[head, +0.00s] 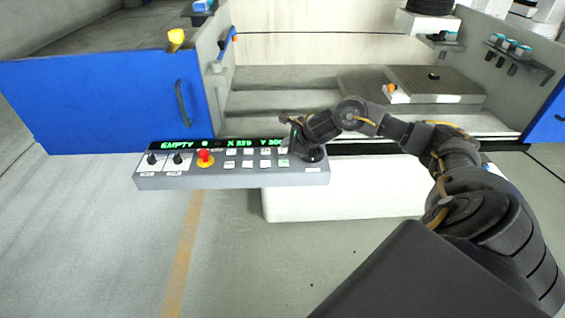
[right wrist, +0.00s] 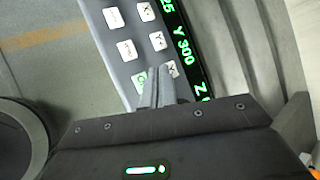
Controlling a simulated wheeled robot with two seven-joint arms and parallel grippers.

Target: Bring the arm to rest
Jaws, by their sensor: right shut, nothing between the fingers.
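My right arm (head: 455,160) reaches in from the right in the head view. Its gripper (head: 290,130) is over the right end of a grey control panel (head: 220,181). In the right wrist view the right gripper (right wrist: 160,85) has its two fingers together with nothing between them, and the tips lie over the panel's buttons. Whether the tips touch a button cannot be told. The panel display (head: 180,145) shows green text reading "EMPTY", an X value and a Y value. My left gripper is not in view.
A red and yellow stop button (head: 205,157) and black knobs sit on the panel's left part. A blue door with a dark handle (head: 183,103) stands behind it. The machine's open bay holds a grey block (head: 435,82). The floor (head: 90,240) at front left is clear.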

